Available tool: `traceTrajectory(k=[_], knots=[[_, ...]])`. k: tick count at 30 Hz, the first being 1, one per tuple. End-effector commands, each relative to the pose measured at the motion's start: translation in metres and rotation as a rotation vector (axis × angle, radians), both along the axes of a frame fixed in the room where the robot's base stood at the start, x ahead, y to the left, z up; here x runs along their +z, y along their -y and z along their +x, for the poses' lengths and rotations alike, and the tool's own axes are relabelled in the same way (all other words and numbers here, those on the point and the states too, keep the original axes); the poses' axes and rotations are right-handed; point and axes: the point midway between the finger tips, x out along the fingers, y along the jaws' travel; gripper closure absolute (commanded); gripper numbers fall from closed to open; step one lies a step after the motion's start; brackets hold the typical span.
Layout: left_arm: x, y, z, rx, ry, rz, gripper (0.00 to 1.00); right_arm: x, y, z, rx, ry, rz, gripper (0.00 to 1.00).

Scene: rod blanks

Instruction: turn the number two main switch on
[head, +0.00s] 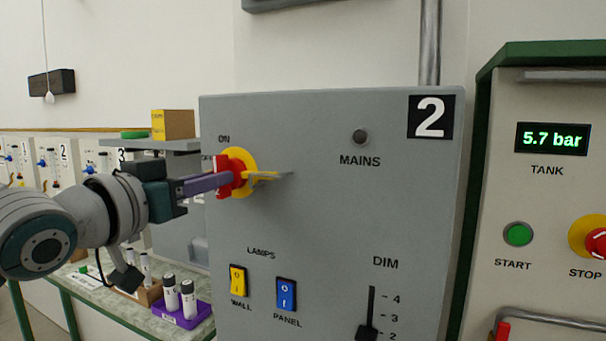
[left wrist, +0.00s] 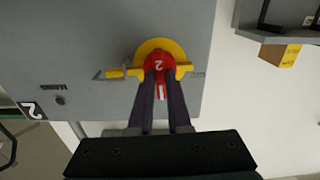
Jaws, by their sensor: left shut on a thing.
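The number two main switch (head: 240,163) has a red handle on a round yellow plate, on the grey panel's left side. An ON label (head: 224,139) is above it. A thin yellow bar sticks out to the right of the handle. My left gripper (head: 220,180) reaches in from the left and is shut on the red handle. The mains lamp (head: 360,137) looks dark. My right gripper is not in view.
Below are a yellow wall lamp switch (head: 238,281), a blue panel lamp switch (head: 286,294) and a dim slider (head: 368,330). A tank panel (head: 547,170) stands at right. A shelf with a yellow box (head: 173,124) is behind my gripper. A purple rack (head: 186,316) stands below.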

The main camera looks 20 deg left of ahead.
Motion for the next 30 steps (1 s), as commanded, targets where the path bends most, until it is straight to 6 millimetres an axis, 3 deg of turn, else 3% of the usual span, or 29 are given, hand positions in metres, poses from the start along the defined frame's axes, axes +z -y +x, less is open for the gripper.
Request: traceTrajectory(k=[20, 21, 28, 30], knots=[[-0.0019, -0.0004, 0.0000, 0.001, 0.000, 0.066, 1.00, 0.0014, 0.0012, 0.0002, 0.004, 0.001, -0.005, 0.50], [-0.0019, -0.0004, 0.0000, 0.001, 0.000, 0.066, 0.82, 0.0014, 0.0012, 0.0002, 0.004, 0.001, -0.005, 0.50], [-0.0011, -0.0002, 0.0000, 0.001, 0.002, 0.063, 0.56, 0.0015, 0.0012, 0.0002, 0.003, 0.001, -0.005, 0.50], [-0.0009, -0.0003, 0.0000, 0.001, 0.003, 0.063, 0.54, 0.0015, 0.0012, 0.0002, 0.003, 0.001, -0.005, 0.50]])
